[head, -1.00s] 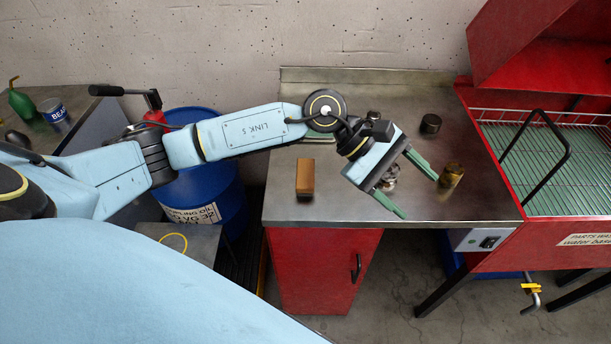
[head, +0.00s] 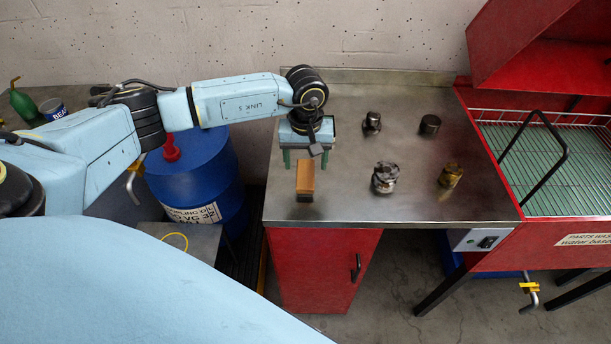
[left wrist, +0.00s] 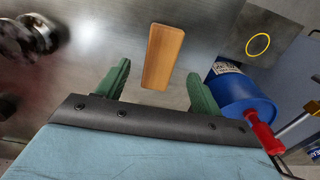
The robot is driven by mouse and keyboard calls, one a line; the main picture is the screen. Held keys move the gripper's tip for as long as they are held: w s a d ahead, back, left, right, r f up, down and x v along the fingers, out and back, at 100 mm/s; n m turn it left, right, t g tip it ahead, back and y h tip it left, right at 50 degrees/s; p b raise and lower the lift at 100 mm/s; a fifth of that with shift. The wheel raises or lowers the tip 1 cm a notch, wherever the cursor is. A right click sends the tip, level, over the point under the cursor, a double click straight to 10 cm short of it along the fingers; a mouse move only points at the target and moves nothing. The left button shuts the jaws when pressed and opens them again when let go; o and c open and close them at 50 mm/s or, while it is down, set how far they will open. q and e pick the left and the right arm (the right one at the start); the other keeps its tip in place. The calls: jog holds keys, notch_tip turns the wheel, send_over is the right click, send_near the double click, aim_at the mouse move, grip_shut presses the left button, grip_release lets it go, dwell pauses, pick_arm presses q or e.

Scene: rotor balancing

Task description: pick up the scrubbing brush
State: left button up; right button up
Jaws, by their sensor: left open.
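The scrubbing brush (head: 305,178) is a brown wooden block with dark bristles under it. It lies on the steel bench top (head: 345,200) near the left edge. My left gripper (head: 304,160) is open just behind the brush, its two green fingers pointing toward it. In the left wrist view the brush (left wrist: 163,57) appears beyond and between the spread green fingers (left wrist: 158,85), apart from both. The gripper is empty. My right gripper is not in view.
Several metal parts stand on the bench to the right, among them a silver rotor (head: 385,177), a brass piece (head: 450,175) and a dark cylinder (head: 430,124). A red parts washer (head: 500,180) adjoins the right side. A blue drum (head: 200,180) stands left of the bench.

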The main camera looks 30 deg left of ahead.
aim_at(306, 173)
pick_arm(q)
notch_tip(306, 173, down, 6)
jog(key=shift+w+a+r+p, duration=0.15)
jog(key=shift+r+p, duration=0.05)
jog(key=shift+p, duration=0.3)
jog(key=shift+c, duration=0.3)
jog(key=c, duration=1)
jog(key=shift+c, duration=0.2)
jog(key=shift+r, duration=0.1)
